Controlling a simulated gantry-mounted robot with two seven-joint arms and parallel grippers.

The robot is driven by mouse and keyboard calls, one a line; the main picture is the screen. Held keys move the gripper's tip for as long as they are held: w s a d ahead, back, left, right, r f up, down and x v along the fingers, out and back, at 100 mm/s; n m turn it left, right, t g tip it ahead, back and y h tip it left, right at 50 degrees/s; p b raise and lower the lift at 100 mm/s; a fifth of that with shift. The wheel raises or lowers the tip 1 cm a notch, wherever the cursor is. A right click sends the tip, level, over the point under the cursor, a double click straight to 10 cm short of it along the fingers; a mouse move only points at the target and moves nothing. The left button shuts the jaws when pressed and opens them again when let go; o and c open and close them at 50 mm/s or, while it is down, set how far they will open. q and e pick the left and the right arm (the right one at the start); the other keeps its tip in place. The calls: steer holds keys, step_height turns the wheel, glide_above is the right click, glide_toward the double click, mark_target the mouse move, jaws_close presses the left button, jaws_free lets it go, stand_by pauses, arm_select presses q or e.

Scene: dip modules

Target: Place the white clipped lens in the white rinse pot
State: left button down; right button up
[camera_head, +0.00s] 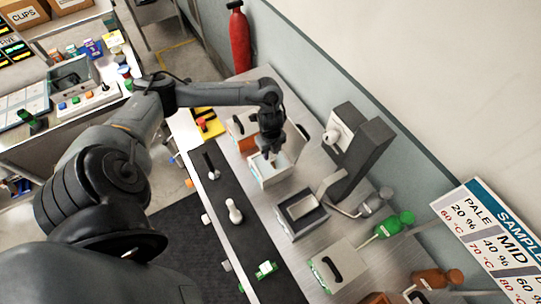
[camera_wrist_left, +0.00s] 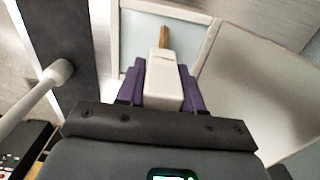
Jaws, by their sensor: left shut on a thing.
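My left gripper (camera_head: 271,156) points down over the open white rinse pot (camera_head: 277,180). In the left wrist view, its purple fingers (camera_wrist_left: 163,88) are shut on a white clip (camera_wrist_left: 163,80). A narrow brown piece (camera_wrist_left: 164,37) sticks out of the clip's far end, over the pot's pale blue inside. The pot's rim (camera_wrist_left: 209,47) shows beside it. The lens itself is not clearly seen. I cannot tell whether the brown piece touches the liquid. My right gripper is not in view.
A dark-topped pot (camera_head: 301,214) and a lidded pot with a black handle (camera_head: 334,268) stand nearer. A tall grey stand (camera_head: 362,155) is to the right. Several small clipped pieces, one white (camera_head: 234,212), lie on the black strip. A pale panel (camera_wrist_left: 260,85) flanks the pot.

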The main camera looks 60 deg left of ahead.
arm_select(q)
steer(key=shift+f, duration=1.75)
steer(key=c, duration=0.7)
jaws_free()
steer(key=shift+c, duration=0.2)
step_height(320, 180, up, 12)
steer(key=shift+f+p, duration=0.25)
steer(key=shift+p, duration=0.75)
steer(key=shift+r, duration=0.45)
